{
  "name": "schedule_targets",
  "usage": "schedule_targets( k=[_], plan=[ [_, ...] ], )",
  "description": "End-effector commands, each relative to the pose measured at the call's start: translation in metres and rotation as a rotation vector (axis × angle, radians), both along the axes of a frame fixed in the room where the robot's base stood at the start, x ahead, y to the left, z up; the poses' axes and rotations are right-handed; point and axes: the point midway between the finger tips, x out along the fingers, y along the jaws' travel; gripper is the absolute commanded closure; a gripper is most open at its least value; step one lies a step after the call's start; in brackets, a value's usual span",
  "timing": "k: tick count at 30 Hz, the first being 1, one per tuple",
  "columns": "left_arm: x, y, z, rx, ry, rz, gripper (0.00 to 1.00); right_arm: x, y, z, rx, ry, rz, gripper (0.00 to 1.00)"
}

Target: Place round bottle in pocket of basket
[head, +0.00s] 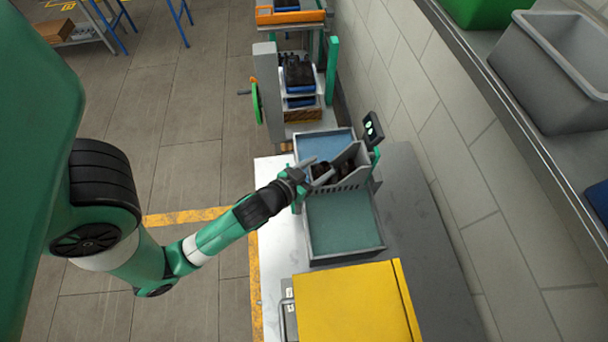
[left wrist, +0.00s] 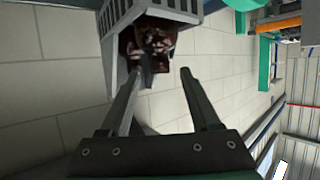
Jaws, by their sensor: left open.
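The grey slotted basket (head: 352,184) stands between two shallow blue-green trays on the table in the head view. It also shows at the top of the left wrist view (left wrist: 112,50), with dark amber glass bottles (left wrist: 155,40) in its opening. I cannot tell the single bottles or their shapes apart. My left gripper (head: 308,168) is at the basket's left side in the head view. In the left wrist view its fingers (left wrist: 161,73) are apart, with wall showing between them. The left fingertip overlaps the bottles in the picture; contact is unclear. My right gripper is not in view.
The far tray (head: 322,144) and near tray (head: 340,222) look empty. A yellow box (head: 355,305) stands at the near end of the table. A small dark display (head: 372,129) rises behind the basket. A grey bin (head: 565,65) sits on the right shelf.

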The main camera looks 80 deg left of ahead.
Motion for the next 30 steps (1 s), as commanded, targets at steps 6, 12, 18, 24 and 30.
schedule_targets(
  k=[6, 12, 18, 24, 30],
  plan=[
    [-0.044, -0.032, 0.019, 0.000, 0.003, -0.008, 0.37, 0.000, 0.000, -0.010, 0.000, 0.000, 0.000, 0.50],
    [-0.064, -0.046, 0.032, 0.000, 0.004, -0.004, 0.37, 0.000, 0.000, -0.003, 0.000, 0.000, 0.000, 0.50],
    [-0.069, -0.047, 0.035, 0.001, -0.002, 0.001, 0.37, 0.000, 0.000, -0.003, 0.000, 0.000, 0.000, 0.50],
    [-0.069, -0.047, 0.035, 0.001, -0.002, 0.001, 0.37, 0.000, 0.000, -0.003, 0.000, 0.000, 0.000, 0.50],
    [-0.053, -0.051, 0.043, -0.003, -0.036, -0.016, 0.37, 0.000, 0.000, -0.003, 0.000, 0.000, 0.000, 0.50]
  ],
)
